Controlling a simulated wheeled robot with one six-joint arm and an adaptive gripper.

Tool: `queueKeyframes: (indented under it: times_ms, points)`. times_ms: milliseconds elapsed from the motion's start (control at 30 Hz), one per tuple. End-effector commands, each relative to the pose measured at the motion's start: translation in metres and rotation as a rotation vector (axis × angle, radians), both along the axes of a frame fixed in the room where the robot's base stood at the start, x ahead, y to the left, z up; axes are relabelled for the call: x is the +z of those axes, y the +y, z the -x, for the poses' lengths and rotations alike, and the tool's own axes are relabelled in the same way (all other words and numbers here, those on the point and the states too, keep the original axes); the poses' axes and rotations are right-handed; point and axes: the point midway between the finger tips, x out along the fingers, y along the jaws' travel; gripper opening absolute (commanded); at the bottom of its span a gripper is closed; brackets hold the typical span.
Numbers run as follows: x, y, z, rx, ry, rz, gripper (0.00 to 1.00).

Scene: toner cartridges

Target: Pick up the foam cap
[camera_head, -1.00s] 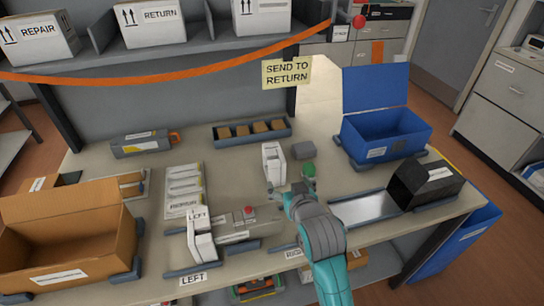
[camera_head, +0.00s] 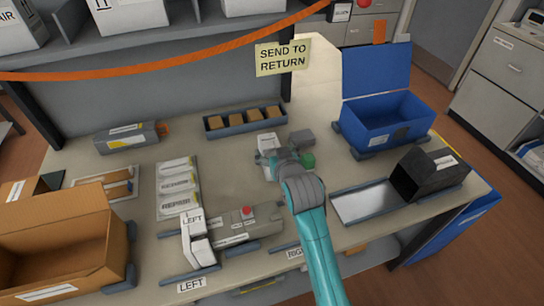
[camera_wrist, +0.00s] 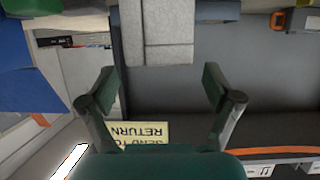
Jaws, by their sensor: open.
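A white, stepped foam cap (camera_head: 267,141) stands on the table in the middle of the head view, partly hidden behind my gripper (camera_head: 270,160). In the wrist view the foam cap (camera_wrist: 157,35) fills the top centre as a pale block. My gripper (camera_wrist: 160,85) is open there, with its two dark green fingers spread wide. The cap lies beyond the fingertips, roughly centred on the gap between them, with nothing held. Another white foam cap (camera_head: 194,238), marked LEFT, sits at the end of a grey toner cartridge (camera_head: 232,228) at front left.
A tray with brown blocks (camera_head: 246,123) is behind. An open blue bin (camera_head: 385,125) and a black box (camera_head: 428,175) are at right. A cardboard box (camera_head: 60,245) is front left.

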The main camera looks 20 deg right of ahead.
Motion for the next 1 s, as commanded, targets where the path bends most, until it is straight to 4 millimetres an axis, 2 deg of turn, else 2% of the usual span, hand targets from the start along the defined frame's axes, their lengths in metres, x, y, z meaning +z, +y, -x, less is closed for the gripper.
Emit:
queueKeyframes:
  times_ms: [333,667,900,1000]
  points:
    - [-0.017,-0.002,-0.040,0.000,0.000,0.000,0.90]
    - [-0.020,-0.002,-0.046,0.000,0.001,0.000,0.90]
    - [-0.020,-0.002,-0.046,0.000,0.001,0.000,0.36]
    - [-0.020,-0.002,-0.046,0.000,0.001,0.000,0.36]
